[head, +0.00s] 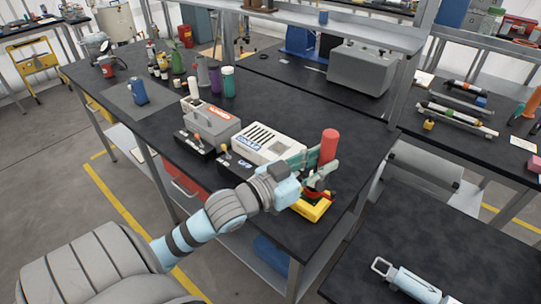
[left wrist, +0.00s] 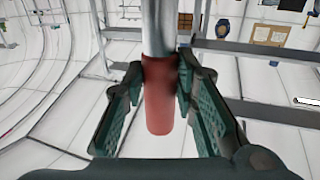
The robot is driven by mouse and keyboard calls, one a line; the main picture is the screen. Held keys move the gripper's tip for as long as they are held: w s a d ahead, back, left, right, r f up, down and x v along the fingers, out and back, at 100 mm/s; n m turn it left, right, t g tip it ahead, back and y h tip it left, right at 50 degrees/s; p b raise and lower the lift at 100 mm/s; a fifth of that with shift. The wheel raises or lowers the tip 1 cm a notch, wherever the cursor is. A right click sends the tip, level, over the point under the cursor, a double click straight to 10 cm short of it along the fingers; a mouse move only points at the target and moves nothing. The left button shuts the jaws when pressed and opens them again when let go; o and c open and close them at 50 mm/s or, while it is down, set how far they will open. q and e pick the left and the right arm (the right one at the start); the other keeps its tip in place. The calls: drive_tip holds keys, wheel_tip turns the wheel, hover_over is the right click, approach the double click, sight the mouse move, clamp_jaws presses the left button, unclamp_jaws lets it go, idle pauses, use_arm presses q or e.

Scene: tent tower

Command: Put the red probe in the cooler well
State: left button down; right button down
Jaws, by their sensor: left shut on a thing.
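The red probe (head: 329,146) stands roughly upright in my left gripper (head: 320,168), over the right end of the long dark bench. In the left wrist view the red part (left wrist: 160,100) sits between the two finger pads (left wrist: 162,105), with a grey metal shaft (left wrist: 157,28) running out of it. The jaws are shut on it. A white slatted box with a blue label (head: 268,143), possibly the cooler, stands just left of the gripper. Its well cannot be made out. My right gripper does not show.
A yellow holder (head: 316,211) sits below the gripper near the bench edge. A grey box with a red label (head: 212,122) stands left of the white box.

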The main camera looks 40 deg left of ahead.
use_arm(q)
drive_tip(key=w+a+r+n+y+b, duration=0.3)
drive_tip(key=w+a+n+y, duration=0.3)
drive_tip(key=w+a+y, duration=0.3)
wheel_tip(320, 180, up, 5)
drive_tip(key=n+g+y+b, duration=0.35)
drive_tip(key=n+y, duration=0.25)
drive_tip(key=y, duration=0.2)
hover_over(279, 142)
drive_tip(key=v, duration=0.5)
drive_tip(key=shift+g, duration=0.35)
wheel_tip(279, 142, down, 19)
drive_tip(key=b, duration=0.3)
drive_tip(key=shift+w+a+r, duration=0.1)
drive_tip(key=shift+a, duration=0.05)
drive_tip(key=c, duration=1.7)
unclamp_jaws()
drive_tip(key=o, duration=0.4)
